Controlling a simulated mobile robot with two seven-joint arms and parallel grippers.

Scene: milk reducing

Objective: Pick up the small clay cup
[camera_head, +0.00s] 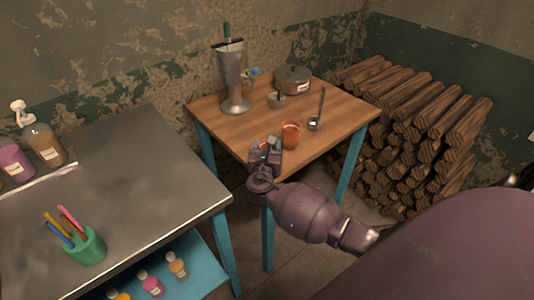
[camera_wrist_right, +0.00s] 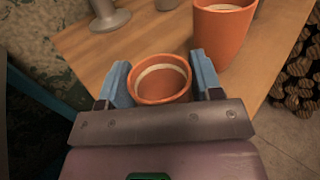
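The small clay cup (camera_wrist_right: 160,80) is orange-brown with a pale inner rim. In the head view my right gripper (camera_head: 265,148) is at the table's near corner and mostly hides the small cup. A larger clay cup (camera_head: 290,135) stands just beyond it on the wooden table (camera_head: 225,127); it also shows in the right wrist view (camera_wrist_right: 222,35). My left gripper is not in view.
A tall metal vessel (camera_head: 233,80), a lidded pot (camera_head: 292,78), a small metal cup (camera_head: 276,98) and a ladle (camera_head: 315,122) stand farther back on the table. Stacked logs (camera_head: 415,130) lie to the right. A grey counter (camera_head: 130,180) with a green pen holder (camera_head: 85,245) is at left.

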